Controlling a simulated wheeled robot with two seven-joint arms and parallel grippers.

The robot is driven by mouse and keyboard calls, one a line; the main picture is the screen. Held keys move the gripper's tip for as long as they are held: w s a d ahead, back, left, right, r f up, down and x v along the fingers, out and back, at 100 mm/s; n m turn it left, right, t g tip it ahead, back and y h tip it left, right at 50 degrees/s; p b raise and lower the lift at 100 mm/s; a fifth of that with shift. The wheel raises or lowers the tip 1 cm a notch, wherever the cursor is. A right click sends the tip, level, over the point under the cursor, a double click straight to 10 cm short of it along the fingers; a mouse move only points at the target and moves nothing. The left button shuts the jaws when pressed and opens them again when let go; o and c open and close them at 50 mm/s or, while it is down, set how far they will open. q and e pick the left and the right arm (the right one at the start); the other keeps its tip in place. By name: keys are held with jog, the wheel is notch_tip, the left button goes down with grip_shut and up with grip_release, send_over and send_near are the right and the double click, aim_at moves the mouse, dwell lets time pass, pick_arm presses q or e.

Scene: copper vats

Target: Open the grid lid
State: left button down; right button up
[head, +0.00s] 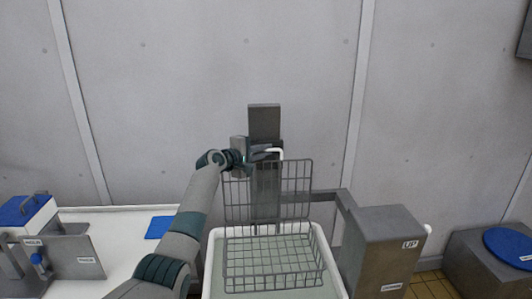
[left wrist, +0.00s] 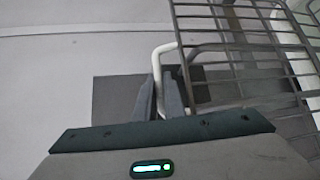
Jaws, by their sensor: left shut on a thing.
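The grid lid (head: 296,161) is a grey wire panel standing about upright at the back of a wire basket (head: 275,289) in the head view. A white bent handle (head: 280,151) is at its top edge. My left gripper (head: 262,152) is at that handle, with its jaws shut on it. In the left wrist view the white handle (left wrist: 158,62) passes between the fingers of my left gripper (left wrist: 162,88), and the lid's wires (left wrist: 245,47) fill the upper right. My right gripper is in neither view.
The basket hangs over a pale vat (head: 214,240), beside a grey post (head: 264,116) and a steel box (head: 388,245) marked UP. A white worktop (head: 120,225) with a blue mat (head: 159,227) lies left. A bin with a blue lid (head: 510,247) stands right.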

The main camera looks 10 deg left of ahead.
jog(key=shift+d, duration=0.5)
pick_arm(q)
jog(key=c, duration=2.1)
grip_release()
jog(key=shift+d, duration=0.1)
